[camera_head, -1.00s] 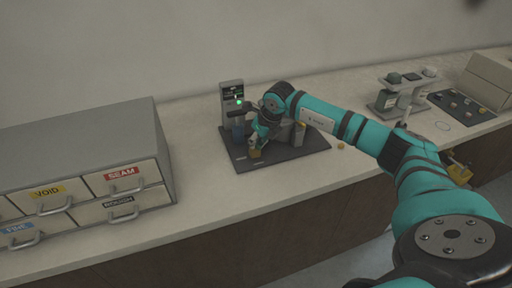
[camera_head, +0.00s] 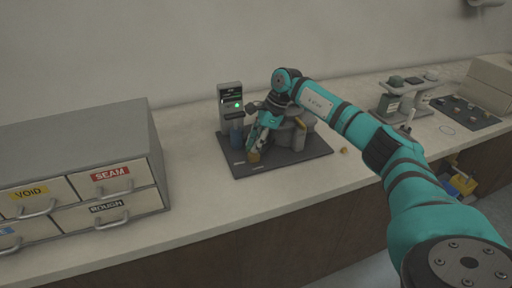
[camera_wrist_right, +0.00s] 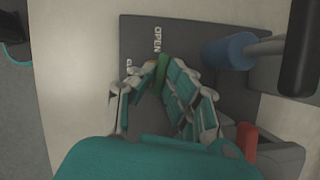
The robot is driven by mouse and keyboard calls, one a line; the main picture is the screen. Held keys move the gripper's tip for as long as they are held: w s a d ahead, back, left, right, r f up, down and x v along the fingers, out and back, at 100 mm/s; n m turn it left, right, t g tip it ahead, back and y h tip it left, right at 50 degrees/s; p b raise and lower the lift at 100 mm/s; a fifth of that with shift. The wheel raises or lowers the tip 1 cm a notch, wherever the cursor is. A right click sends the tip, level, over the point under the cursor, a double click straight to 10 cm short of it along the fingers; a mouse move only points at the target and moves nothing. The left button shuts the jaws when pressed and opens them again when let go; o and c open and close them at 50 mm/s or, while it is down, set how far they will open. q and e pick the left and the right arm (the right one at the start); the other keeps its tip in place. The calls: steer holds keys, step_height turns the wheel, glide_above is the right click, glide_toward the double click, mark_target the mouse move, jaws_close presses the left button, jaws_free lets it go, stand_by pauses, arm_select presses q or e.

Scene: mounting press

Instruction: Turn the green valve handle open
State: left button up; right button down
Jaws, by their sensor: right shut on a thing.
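The green valve handle (camera_wrist_right: 163,70) shows in the right wrist view between the fingertips of my right gripper (camera_wrist_right: 157,82), which is shut on it. The handle's end lies just below the white OPEN label (camera_wrist_right: 157,40) on the dark base plate. A second, partly hidden label (camera_wrist_right: 129,67) is to its left. In the head view my right gripper (camera_head: 257,147) reaches down at the front of the press's plate (camera_head: 240,168), above a small brownish part (camera_head: 254,157). The green handle is hidden there. My left gripper is not in view.
The press's control box (camera_head: 230,98) with a green light stands behind. A blue cylinder (camera_wrist_right: 228,52) and a red part (camera_wrist_right: 247,140) are close to the gripper. A drawer cabinet (camera_head: 80,165) is at left; a stand (camera_head: 400,95) and dark tray (camera_head: 462,110) are at right.

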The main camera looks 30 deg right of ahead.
steer(key=shift+w+n+g+b, duration=0.15)
steer(key=shift+n+g+b, duration=0.25)
steer(key=shift+n, duration=0.8)
steer(key=shift+d, duration=0.1)
steer(key=c, duration=1.4)
jaws_free()
steer(key=shift+o, duration=0.2)
steer(key=v, duration=1.2)
